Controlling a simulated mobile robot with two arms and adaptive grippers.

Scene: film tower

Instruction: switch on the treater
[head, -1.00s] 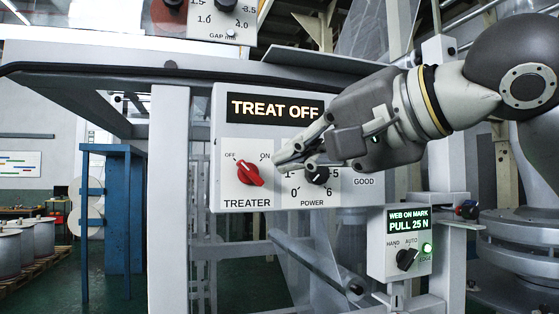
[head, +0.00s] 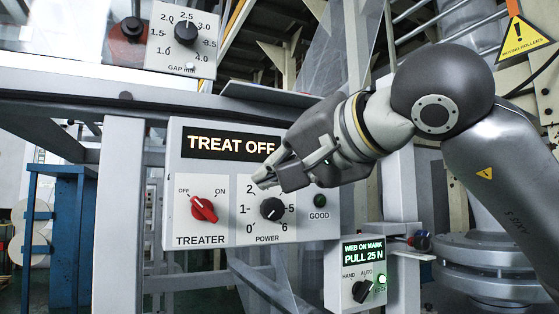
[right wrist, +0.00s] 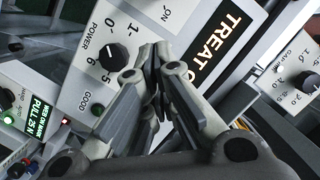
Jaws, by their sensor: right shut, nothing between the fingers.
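The treater knob (head: 203,209) is red and its pointer is turned up-left toward OFF. In the right wrist view, the gripper's closed fingers (right wrist: 157,72) lie over the panel, between the power dial and the display. The red knob does not show there. My left gripper is not in view.
The black power dial (head: 272,209) is close below the right fingers, with a dark GOOD lamp (head: 320,201) beside it. A web-guide box (head: 361,285) with a HAND/AUTO switch is lower right. A gap dial box (head: 183,42) hangs above the frame beam (head: 60,98).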

